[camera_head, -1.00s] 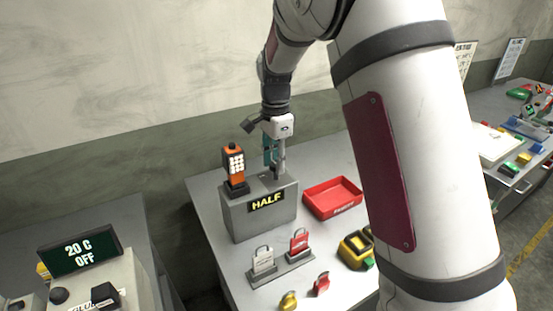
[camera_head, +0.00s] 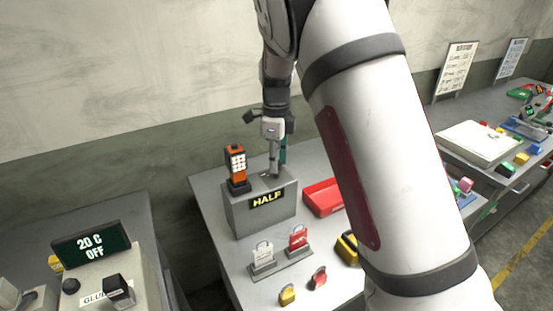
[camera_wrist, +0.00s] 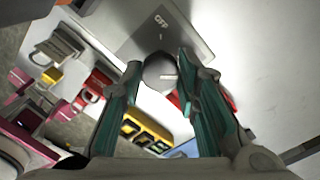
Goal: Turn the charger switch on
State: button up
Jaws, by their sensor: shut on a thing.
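The charger (camera_head: 236,208) is a grey box with a yellow HALF sign on its front. An orange handset (camera_head: 237,160) with lit white keys stands upright at the left of its top. The charger switch is a round grey knob (camera_wrist: 160,72) with a white mark, on the box top, with an OFF label beyond it in the wrist view. My gripper (camera_head: 275,174) points down over the right of the box top. In the wrist view its teal fingers stand on both sides of the knob, and my gripper (camera_wrist: 158,82) is shut on it. The knob is mostly hidden in the head view.
A red tray (camera_head: 322,199) lies right of the box. A yellow-black case (camera_head: 346,249) sits partly behind my arm. A unit with a "20 C OFF" display (camera_head: 91,245) stands at the left.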

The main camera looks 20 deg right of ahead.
jog(key=shift+m, duration=0.3)
jog(key=o, duration=1.2)
jog(key=shift+c, duration=0.2)
notch_tip(320, 180, up, 12)
